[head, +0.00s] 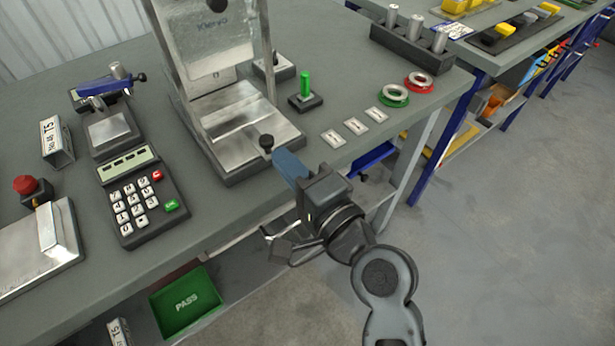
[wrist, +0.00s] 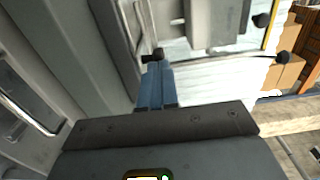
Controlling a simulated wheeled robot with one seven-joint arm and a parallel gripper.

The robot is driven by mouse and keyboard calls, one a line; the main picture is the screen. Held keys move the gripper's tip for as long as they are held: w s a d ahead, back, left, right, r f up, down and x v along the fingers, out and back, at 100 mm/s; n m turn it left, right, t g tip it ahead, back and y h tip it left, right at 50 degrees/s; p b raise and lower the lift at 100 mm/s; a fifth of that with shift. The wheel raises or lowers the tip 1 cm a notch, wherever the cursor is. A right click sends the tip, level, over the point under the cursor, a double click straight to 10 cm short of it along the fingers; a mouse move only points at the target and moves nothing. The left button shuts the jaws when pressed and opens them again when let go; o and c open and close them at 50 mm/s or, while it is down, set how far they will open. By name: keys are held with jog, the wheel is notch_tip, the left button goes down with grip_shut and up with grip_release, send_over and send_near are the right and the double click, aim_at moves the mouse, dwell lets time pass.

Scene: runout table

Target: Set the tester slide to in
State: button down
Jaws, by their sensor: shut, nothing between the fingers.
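The tester (head: 235,60) is a tall metal fixture on the grey bench. A bright metal plate, which looks like its slide (head: 240,112), lies in its base. A black knob (head: 266,141) stands at the base's front edge and also shows in the wrist view (wrist: 153,55). My gripper (head: 280,156) has its blue fingers shut with nothing between them. The fingertips (wrist: 155,65) are right by the knob, on its front side; I cannot tell whether they touch it. How far in the slide sits is hard to tell.
A keypad unit (head: 140,195) stands left of the tester. A green peg block (head: 306,95), white cards (head: 355,126) and green and red rings (head: 394,95) are on the right. A green PASS bin (head: 187,301) is below the bench's front edge. Floor is free at right.

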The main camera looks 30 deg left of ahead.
aim_at(262, 135)
jog(key=shift+x, duration=0.85)
jog(key=b+x, duration=0.1)
jog(key=x, duration=0.6)
jog(key=shift+w+a, duration=0.2)
jog(key=shift+a, duration=0.05)
jog(key=shift+a+r, duration=0.1)
jog(key=shift+r, duration=0.05)
